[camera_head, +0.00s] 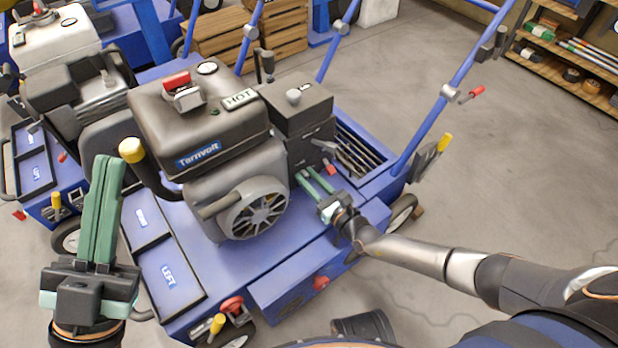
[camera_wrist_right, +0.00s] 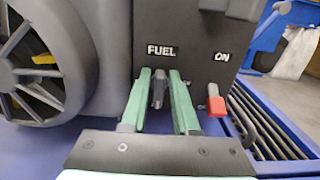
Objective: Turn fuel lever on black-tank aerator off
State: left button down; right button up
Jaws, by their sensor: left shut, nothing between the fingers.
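The black-tank aerator stands in the middle of the head view, with its dark tank (camera_head: 150,115) on a blue frame. In the right wrist view, a small grey fuel lever (camera_wrist_right: 158,88) hangs below a FUEL label (camera_wrist_right: 161,51) on the dark engine panel. My right gripper (camera_head: 312,179) is at this panel. In the wrist view its green fingers (camera_wrist_right: 161,90) are open, one on each side of the lever; I cannot tell whether they touch it. The lever is not clear in the head view. My left gripper (camera_head: 105,160) is shut and empty, pointing up, left of the aerator.
A red-tipped lever (camera_wrist_right: 216,104) is just right of the fuel lever, below an ON label (camera_wrist_right: 222,56). A white-tank aerator (camera_head: 55,38) stands at the upper left. Wooden crates (camera_head: 220,35) are behind, and a shelf (camera_head: 560,65) is at the upper right. The right-hand floor is mostly clear.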

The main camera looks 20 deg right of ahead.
grip_shut()
jog(key=n, duration=0.9)
jog(key=a+f+n, duration=0.1)
jog(key=n, duration=0.3)
jog(key=shift+s+f+n, duration=0.1)
jog(key=shift+s+n, duration=0.2)
jog(key=shift+n, duration=0.1)
jog(key=shift+f+n, duration=0.2)
jog(key=shift+n, duration=1.9)
